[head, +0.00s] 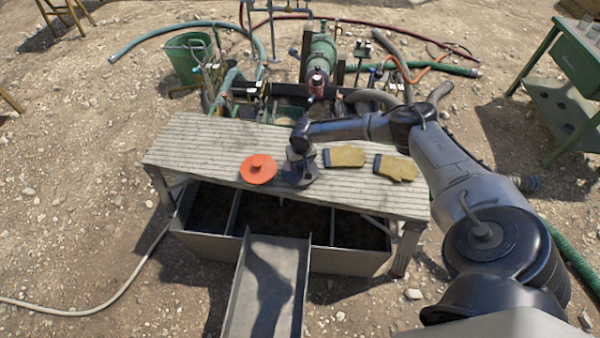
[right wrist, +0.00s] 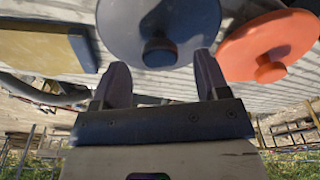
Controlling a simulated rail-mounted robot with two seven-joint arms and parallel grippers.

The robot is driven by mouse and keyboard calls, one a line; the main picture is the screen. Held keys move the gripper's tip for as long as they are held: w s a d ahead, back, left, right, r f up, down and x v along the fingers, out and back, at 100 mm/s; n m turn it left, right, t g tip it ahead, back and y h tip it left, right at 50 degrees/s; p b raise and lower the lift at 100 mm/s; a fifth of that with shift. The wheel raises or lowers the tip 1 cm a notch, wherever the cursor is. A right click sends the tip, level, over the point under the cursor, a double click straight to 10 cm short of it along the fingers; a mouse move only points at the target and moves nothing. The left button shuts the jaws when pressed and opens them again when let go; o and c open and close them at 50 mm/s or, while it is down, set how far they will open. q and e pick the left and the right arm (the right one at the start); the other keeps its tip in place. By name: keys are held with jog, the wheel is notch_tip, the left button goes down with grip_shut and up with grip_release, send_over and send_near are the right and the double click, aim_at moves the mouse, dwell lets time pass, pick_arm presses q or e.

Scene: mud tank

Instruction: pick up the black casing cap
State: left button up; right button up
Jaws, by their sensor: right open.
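The black casing cap (head: 311,178), a dark disc, lies on the plank table (head: 215,140) near its front edge. In the right wrist view the cap (right wrist: 125,28) shows a round knob (right wrist: 160,51) at its middle. My right gripper (head: 297,153) is just above the cap and partly hides it in the head view. In the right wrist view its two fingers (right wrist: 162,78) are apart, with the knob just beyond the gap and nothing held. I cannot tell whether they touch the cap. My left gripper is not in view.
An orange cap (head: 258,175) with a knob lies close left of the black cap. Two tan gloves (head: 346,157) (head: 400,168) lie to the right. A divided metal tank (head: 345,262) with a chute (head: 270,290) stands below the table's front. Hoses and a green bucket (head: 188,62) are behind.

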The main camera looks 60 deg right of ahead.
aim_at(300, 170)
jog(key=shift+w+d+f+b, duration=0.15)
jog(key=shift+f+b, duration=0.25)
jog(key=shift+f, duration=1)
jog(key=shift+c, duration=0.4)
jog(key=c, duration=1)
jog(key=shift+r, duration=0.1)
